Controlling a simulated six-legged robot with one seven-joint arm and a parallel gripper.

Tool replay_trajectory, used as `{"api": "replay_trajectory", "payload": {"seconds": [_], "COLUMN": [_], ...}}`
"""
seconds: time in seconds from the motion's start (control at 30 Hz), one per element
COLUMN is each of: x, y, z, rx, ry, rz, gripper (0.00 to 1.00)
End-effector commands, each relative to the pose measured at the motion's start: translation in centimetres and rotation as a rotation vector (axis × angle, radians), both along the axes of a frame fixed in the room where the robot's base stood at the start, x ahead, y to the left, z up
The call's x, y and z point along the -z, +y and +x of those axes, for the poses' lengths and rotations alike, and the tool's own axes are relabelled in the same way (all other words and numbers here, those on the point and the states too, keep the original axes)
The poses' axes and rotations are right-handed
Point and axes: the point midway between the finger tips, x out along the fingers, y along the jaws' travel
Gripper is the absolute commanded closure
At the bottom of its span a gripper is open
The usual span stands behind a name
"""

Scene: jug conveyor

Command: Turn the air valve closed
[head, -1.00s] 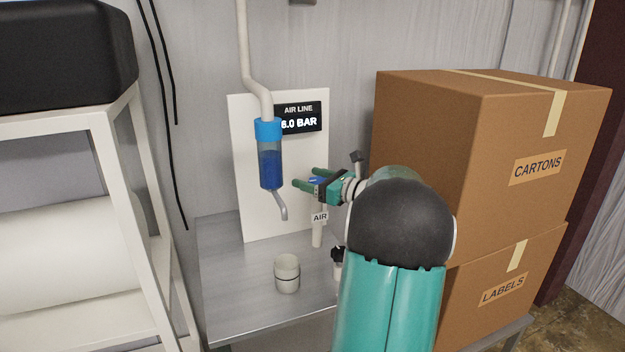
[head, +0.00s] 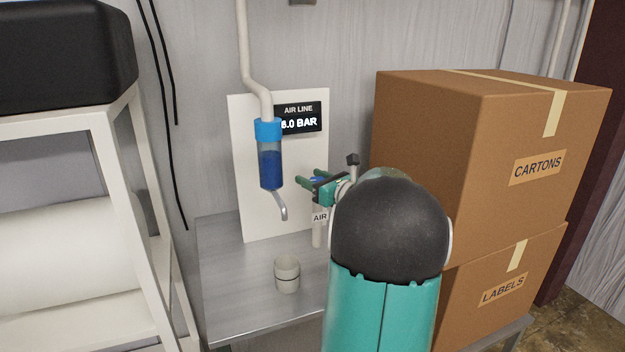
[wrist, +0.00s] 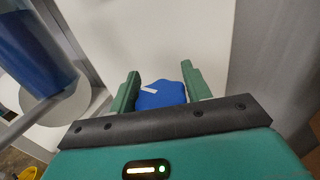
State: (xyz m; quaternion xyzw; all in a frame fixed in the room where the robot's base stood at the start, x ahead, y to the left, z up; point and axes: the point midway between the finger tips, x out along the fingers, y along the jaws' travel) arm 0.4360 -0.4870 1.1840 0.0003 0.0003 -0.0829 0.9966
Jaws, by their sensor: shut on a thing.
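The air valve's blue knob (wrist: 162,95) sits between the two green fingers of my gripper (wrist: 160,88) in the wrist view. It carries a small white mark, seen slanting. In the head view my gripper (head: 308,181) reaches in from the right. It is shut on the knob (head: 317,180), which shows only as a sliver of blue between the fingers. Below it stands a pale post with an AIR label (head: 320,217). My arm covers the area to the right. The display (head: 298,117) above reads AIR LINE and 6.0 BAR.
A clear filter bowl with blue liquid (head: 270,168) and a bent metal spout hangs left of the valve. A pale cup (head: 287,274) stands on the metal table (head: 235,290). Stacked cartons (head: 425,120) stand close on the right, and a white rack (head: 120,170) on the left.

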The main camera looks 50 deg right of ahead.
Motion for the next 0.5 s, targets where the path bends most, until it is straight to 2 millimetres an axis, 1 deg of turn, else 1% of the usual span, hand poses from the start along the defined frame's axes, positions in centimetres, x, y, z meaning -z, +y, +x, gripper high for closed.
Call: {"api": "replay_trajectory", "payload": {"seconds": [0.03, 0.3, 0.5], "x": [-0.09, -0.09, -0.06], "y": [0.21, -0.19, -0.42], "z": [0.1, -0.02, -0.12], "rx": [0.036, 0.273, 0.404], "ry": [-0.001, -0.001, 0.0], "rz": [0.001, 0.001, 0.0], "gripper": [0.75, 0.75, 0.75]}}
